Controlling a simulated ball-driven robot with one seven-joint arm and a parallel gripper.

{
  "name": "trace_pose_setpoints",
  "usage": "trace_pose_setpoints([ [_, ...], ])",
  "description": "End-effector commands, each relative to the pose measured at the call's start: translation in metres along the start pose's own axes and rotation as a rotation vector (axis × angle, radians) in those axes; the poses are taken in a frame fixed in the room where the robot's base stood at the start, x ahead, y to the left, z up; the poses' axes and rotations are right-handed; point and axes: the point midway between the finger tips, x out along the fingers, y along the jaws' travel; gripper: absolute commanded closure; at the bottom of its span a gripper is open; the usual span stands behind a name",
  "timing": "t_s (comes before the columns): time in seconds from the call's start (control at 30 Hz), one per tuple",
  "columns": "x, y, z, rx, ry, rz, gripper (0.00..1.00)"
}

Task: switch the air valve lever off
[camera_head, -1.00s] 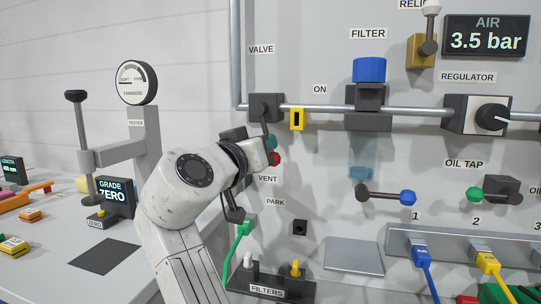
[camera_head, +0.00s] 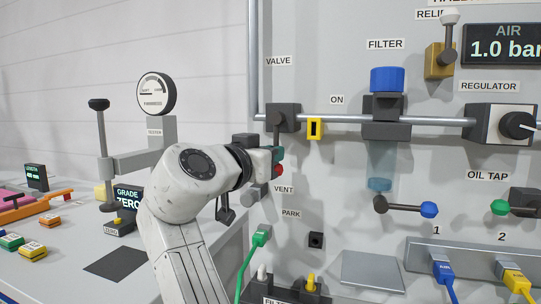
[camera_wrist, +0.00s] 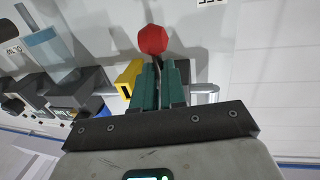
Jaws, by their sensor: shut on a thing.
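The air valve (camera_head: 284,118) is a dark block on the horizontal pipe, under the VALVE label. Its lever hangs about straight down from the block and ends in a red knob (camera_head: 278,171). In the wrist view the red knob (camera_wrist: 152,39) stands out just beyond the teal fingertips. My gripper (camera_head: 275,156) is shut on the lever's shaft; its fingers (camera_wrist: 158,85) hide part of the shaft. The ON label (camera_head: 337,100) is to the right of the valve, above the pipe. The AIR display (camera_head: 500,44) reads 1.0 bar.
A yellow tag (camera_head: 315,128) hangs on the pipe just right of the valve. The blue-capped filter (camera_head: 387,80) and regulator (camera_head: 500,124) are further right. A green plug and cable (camera_head: 258,240) are below my gripper. The firmness tester (camera_head: 156,95) stands at left.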

Motion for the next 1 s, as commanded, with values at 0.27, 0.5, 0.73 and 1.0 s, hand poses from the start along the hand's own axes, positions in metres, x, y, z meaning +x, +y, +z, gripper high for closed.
trace_pose_setpoints([
  [0.27,0.000,-0.001,0.001,0.001,-0.003,-0.003,0.72],
  [0.5,0.000,-0.001,0.000,0.000,-0.001,-0.002,0.63],
  [0.73,-0.010,-0.001,0.000,0.000,0.000,-0.003,0.63],
  [1.0,-0.059,-0.001,0.001,0.001,0.000,-0.006,0.63],
])
